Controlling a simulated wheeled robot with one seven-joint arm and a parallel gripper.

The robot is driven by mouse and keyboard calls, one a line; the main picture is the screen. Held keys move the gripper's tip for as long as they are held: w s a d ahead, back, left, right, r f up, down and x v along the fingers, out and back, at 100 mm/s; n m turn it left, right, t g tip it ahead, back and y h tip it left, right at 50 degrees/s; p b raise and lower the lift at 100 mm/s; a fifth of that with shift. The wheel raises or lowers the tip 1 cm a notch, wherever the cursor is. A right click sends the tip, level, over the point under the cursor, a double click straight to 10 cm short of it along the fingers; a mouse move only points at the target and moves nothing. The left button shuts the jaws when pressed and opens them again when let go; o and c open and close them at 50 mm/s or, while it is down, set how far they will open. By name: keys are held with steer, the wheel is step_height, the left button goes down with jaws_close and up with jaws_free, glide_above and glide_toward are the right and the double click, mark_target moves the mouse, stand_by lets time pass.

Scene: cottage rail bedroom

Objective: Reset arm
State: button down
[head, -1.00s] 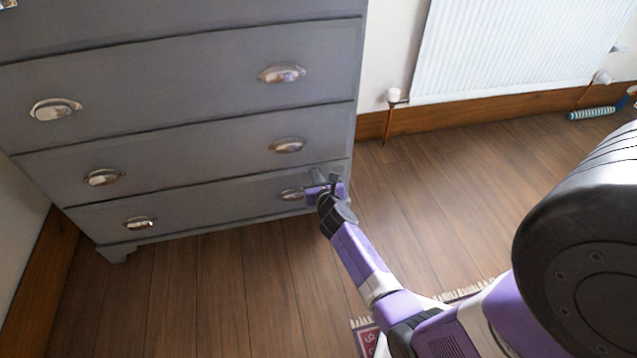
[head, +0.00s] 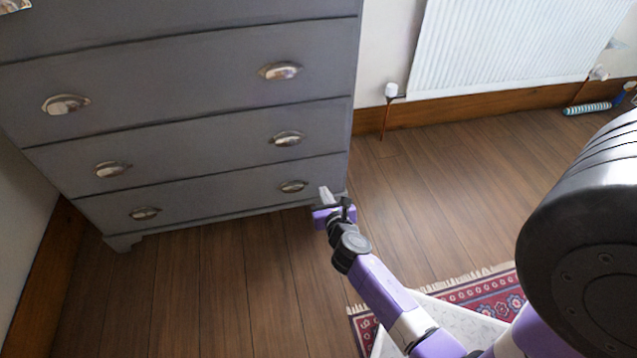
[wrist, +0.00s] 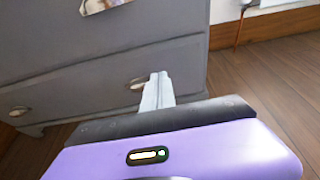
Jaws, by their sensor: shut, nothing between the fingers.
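My gripper (head: 325,195) is in front of the lower right corner of a grey chest of drawers (head: 200,98). Its fingers are together with nothing between them. In the wrist view, the shut fingers (wrist: 157,91) point toward the drawer front, with a cup handle (wrist: 138,83) just left of them. In the head view, the lowest right handle (head: 293,187) lies up and left of the fingertips, apart from them. The visible drawers look closed.
A white radiator (head: 510,45) hangs on the wall at the back right. A blue striped roll (head: 587,109) lies on the floor below it. A red patterned rug (head: 485,297) lies near my arm. The wooden floor (head: 430,180) right of the chest is clear.

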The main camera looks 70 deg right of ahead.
steer(key=shift+s+a+r, duration=0.1)
steer(key=shift+a, duration=0.1)
steer(key=a+r+m+t+y, duration=0.25)
steer(key=a+r+m, duration=0.25)
steer(key=a+m, duration=0.3)
steer(key=a+r+m+t+y, duration=0.1)
steer(key=a+r+m+t, duration=0.2)
steer(key=a+r+m, duration=0.35)
steer(key=s+a+r+m+t+y, duration=0.1)
steer(key=s+a+r+m+y, duration=0.35)
steer(key=s+a, duration=0.5)
steer(key=s+a+r+m+y, duration=0.3)
steer(key=s+a+r+m, duration=0.3)
steer(key=a, duration=0.6)
step_height(320, 180, up, 32)
steer(key=s+p, duration=0.1)
steer(key=p, duration=3.1)
steer(key=shift+s+f+y+p, duration=0.2)
steer(key=shift+f+y+p, duration=0.05)
steer(key=shift+y+p, duration=0.1)
